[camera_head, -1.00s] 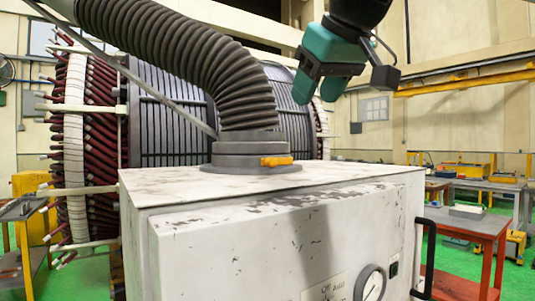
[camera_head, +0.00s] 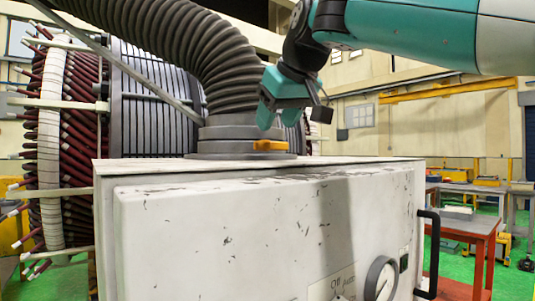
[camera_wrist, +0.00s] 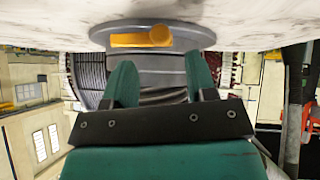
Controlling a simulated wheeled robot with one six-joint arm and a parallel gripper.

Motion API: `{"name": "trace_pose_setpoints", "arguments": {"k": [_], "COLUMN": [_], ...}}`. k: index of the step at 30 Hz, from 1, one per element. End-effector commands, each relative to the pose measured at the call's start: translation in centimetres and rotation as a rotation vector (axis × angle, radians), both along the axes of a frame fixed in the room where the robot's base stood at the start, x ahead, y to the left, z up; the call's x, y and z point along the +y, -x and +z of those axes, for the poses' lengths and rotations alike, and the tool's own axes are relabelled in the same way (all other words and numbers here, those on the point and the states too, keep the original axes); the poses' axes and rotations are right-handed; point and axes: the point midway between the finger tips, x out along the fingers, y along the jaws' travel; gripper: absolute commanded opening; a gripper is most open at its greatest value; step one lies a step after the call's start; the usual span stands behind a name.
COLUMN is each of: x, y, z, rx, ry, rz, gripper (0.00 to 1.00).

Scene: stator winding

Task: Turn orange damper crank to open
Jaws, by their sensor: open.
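The orange damper crank (camera_head: 270,146) is a short bar on the front of the grey round collar (camera_head: 238,133) at the foot of the ribbed hose. It lies roughly level. In the wrist view the crank (camera_wrist: 141,38) shows near the top, against the collar's flange. My gripper (camera_head: 268,112) is open and empty, just above the crank in the head view. In the wrist view its two green fingers (camera_wrist: 161,78) point toward the collar, with the crank beyond their tips. They look apart from the crank; the exact gap cannot be told.
The collar stands on a white, scuffed cabinet (camera_head: 250,230) with a gauge (camera_head: 380,278) and black handle (camera_head: 427,255). The thick ribbed hose (camera_head: 185,45) rises behind my gripper. A large stator (camera_head: 150,100) stands behind. A red-legged table (camera_head: 470,228) is at right.

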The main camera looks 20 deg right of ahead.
Motion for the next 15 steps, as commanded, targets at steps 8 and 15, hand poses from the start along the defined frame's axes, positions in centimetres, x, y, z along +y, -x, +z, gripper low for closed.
{"name": "trace_pose_setpoints", "arguments": {"k": [8,15], "x": [0.4,0.5], "y": [-3.4,-4.2], "z": [-3.3,-4.0], "rx": [0.001,-0.001], "ry": [0.000,0.000], "rz": [0.001,0.002], "gripper": [0.52,0.52]}}
